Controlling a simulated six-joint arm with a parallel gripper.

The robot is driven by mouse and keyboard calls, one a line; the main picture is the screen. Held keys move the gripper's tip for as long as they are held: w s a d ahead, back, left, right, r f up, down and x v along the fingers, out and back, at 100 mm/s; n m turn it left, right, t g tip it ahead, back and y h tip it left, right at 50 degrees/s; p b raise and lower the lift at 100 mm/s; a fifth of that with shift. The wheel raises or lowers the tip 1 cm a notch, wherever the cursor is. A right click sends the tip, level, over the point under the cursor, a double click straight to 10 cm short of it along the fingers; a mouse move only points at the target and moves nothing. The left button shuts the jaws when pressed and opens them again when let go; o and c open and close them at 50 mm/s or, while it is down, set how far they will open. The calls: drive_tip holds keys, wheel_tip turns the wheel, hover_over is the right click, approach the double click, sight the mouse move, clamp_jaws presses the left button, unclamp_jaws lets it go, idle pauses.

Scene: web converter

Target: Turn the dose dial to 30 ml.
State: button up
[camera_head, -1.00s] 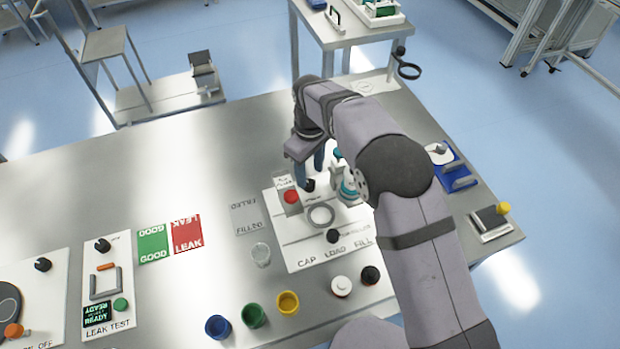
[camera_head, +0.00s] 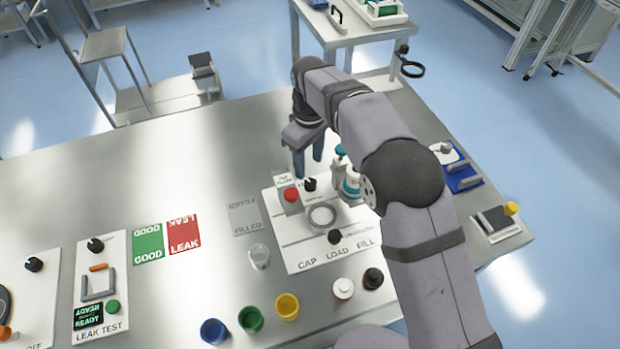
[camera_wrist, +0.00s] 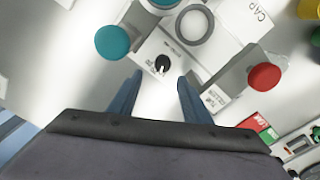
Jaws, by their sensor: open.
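The dose dial is a small black knob (camera_head: 310,184) on a light panel at the back of the cap/load/fill station (camera_head: 292,235), beside a red button (camera_head: 291,195). In the wrist view the black dial (camera_wrist: 161,63) has small printed marks around it, too small to read. My gripper (camera_head: 309,167) is open and empty just above and behind the dial. In the wrist view the two blue fingers of my gripper (camera_wrist: 160,79) stand apart, with the dial just beyond the gap between their tips. No contact with the dial is visible.
A teal-topped bottle or pump (camera_head: 350,185) stands close right of the dial; the wrist view shows a teal cap (camera_wrist: 113,42). The red button (camera_wrist: 264,77) is on the other side. A grey ring (camera_head: 321,217) lies in front. Coloured caps and a clear cup (camera_head: 259,256) stand nearer.

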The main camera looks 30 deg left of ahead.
sight(310, 182)
drive_tip(key=shift+a+r+n, duration=0.1)
drive_tip(key=shift+r+n, duration=0.1)
drive_tip(key=shift+n, duration=0.7)
drive_tip(key=n, duration=0.3)
drive_tip(key=shift+r+n+p, duration=0.3)
drive_tip(key=shift+r, duration=0.1)
drive_tip(key=n, duration=0.6)
drive_tip(key=shift+s+d, duration=0.25)
drive_tip(key=shift+d, duration=0.1)
drive_tip(key=shift+f, duration=0.1)
drive_tip(key=shift+f+p, duration=0.8)
drive_tip(key=shift+f, duration=2.8)
drive_tip(key=c, duration=1)
